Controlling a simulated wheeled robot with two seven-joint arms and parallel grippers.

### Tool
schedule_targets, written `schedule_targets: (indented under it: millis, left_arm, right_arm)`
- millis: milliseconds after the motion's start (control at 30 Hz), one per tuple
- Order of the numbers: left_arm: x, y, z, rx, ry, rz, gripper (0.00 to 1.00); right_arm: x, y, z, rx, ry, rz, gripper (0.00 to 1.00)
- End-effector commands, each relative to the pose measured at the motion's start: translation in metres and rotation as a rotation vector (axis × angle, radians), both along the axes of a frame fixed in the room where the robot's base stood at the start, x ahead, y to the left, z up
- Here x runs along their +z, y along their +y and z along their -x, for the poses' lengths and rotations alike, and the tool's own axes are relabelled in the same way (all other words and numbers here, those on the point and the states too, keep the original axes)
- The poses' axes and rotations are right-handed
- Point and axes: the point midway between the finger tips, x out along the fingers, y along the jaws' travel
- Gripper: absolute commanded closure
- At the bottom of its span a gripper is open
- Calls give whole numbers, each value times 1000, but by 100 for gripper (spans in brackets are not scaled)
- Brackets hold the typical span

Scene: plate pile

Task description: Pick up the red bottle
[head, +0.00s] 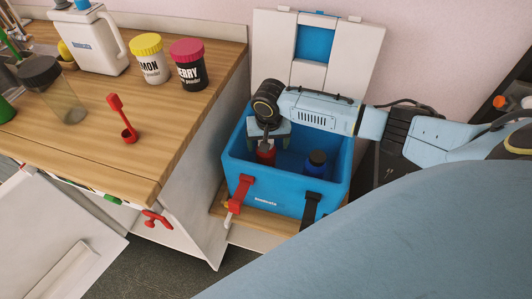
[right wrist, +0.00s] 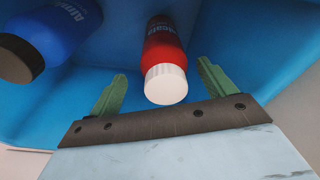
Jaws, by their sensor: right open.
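The red bottle (right wrist: 164,47) with a white cap stands inside the blue cooler box (head: 262,181). In the head view the red bottle (head: 266,156) shows only in part below my right gripper (head: 266,144), which reaches into the box from above. In the right wrist view my right gripper (right wrist: 160,88) is open, with its green fingers on either side of the white cap and apart from it. A blue bottle (right wrist: 52,30) with a dark cap stands to the left there; it also shows in the head view (head: 316,164). My left gripper is not in view.
The box's white lid (head: 277,36) stands open behind it. A wooden counter (head: 180,115) to the left holds a yellow-lidded jar (head: 150,60), a pink-lidded jar (head: 188,65), a white jug (head: 88,38), a clear container (head: 58,95) and a red scoop (head: 122,118).

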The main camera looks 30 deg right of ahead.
Motion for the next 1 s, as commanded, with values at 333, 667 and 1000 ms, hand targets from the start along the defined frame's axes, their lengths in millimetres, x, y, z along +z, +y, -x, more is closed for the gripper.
schedule_targets:
  millis: [333, 667, 1000]
  left_arm:
    - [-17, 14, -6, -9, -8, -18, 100]
    - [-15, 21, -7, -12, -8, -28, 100]
    - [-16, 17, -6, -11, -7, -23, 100]
  right_arm:
    - [-42, 1, -8, 1, 1, 1, 17]
    - [-41, 1, -8, 1, 0, 0, 33]
    - [-41, 1, -8, 1, 0, 0, 78]
